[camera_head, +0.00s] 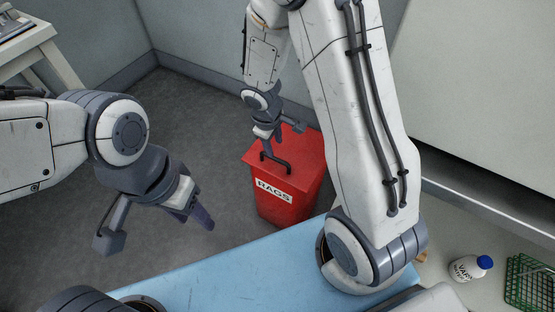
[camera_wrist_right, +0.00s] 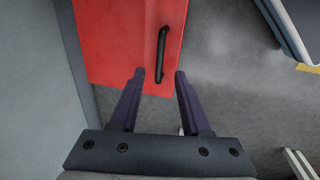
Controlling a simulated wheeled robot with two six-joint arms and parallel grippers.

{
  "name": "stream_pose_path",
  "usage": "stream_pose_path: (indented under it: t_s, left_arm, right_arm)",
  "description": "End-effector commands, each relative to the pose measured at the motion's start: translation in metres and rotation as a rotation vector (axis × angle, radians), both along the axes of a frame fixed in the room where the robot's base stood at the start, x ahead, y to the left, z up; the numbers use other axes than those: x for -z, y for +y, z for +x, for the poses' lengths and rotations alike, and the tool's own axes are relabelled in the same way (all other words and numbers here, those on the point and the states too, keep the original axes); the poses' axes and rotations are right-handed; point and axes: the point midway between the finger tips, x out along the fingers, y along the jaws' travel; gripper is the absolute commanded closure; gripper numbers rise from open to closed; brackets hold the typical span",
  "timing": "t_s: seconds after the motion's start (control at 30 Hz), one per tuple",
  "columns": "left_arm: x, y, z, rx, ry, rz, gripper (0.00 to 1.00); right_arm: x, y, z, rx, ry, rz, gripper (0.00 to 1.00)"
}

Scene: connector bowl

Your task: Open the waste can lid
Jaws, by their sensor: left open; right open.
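The red waste can (camera_head: 285,200) labelled RAGS stands on the floor beyond the blue surface. Its red lid (camera_head: 307,152) looks shut, and a black handle (camera_head: 274,163) sits near its front edge. My right gripper (camera_head: 268,140) is just above the lid by the handle. In the right wrist view its two fingers (camera_wrist_right: 160,80) are open, with the handle (camera_wrist_right: 161,55) showing ahead between them, not gripped. The red lid (camera_wrist_right: 115,35) fills the upper left of that view. My left gripper (camera_head: 160,225) is open and empty at the left, away from the can.
A blue surface (camera_head: 235,275) lies in front. A white bottle with a blue cap (camera_head: 468,268) and a green wire basket (camera_head: 530,283) are at the lower right. A pale table (camera_head: 35,48) stands at the upper left. Grey floor around the can is clear.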

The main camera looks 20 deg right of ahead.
Motion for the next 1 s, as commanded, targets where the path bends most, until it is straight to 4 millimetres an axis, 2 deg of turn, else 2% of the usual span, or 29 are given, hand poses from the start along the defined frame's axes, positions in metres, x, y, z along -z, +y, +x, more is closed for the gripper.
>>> stream_pose_path:
  t_s: [0.03,0.1,0.33,0.5,0.8,0.83,0.93,0.97,1.0]
  left_arm:
    - [0.012,0.0,0.0,0.0,0.0,0.0,0.5]
    - [0.02,0.0,0.0,0.0,0.0,0.0,0.5]
    - [0.042,0.0,0.0,0.0,0.0,0.0,0.5]
    - [0.048,0.0,0.0,0.0,0.001,0.001,0.5]
    - [0.048,0.0,0.0,0.0,0.001,0.001,0.5]
    - [0.048,0.0,0.0,0.0,0.001,0.001,0.5]
    - [0.048,0.0,0.0,0.0,0.001,0.001,0.5]
    - [0.048,0.0,0.0,0.0,0.001,0.001,0.5]
    - [0.048,0.0,0.0,0.0,0.001,0.001,0.5]
  right_arm:
    - [0.016,-0.002,0.001,0.001,0.003,0.0,0.53]
    - [0.031,-0.004,0.002,0.002,0.003,0.0,0.53]
    - [0.066,-0.01,0.007,0.002,0.002,0.001,0.53]
    - [0.077,-0.012,0.009,0.003,0.001,0.001,0.53]
    - [0.078,-0.013,0.009,0.003,0.0,0.001,0.53]
    - [0.078,-0.013,0.009,0.003,0.0,0.001,0.57]
    - [0.078,-0.013,0.009,0.003,0.0,0.001,0.95]
    - [0.078,-0.013,0.009,0.003,0.0,0.001,1.0]
    - [0.078,-0.013,0.009,0.003,0.001,0.001,1.0]
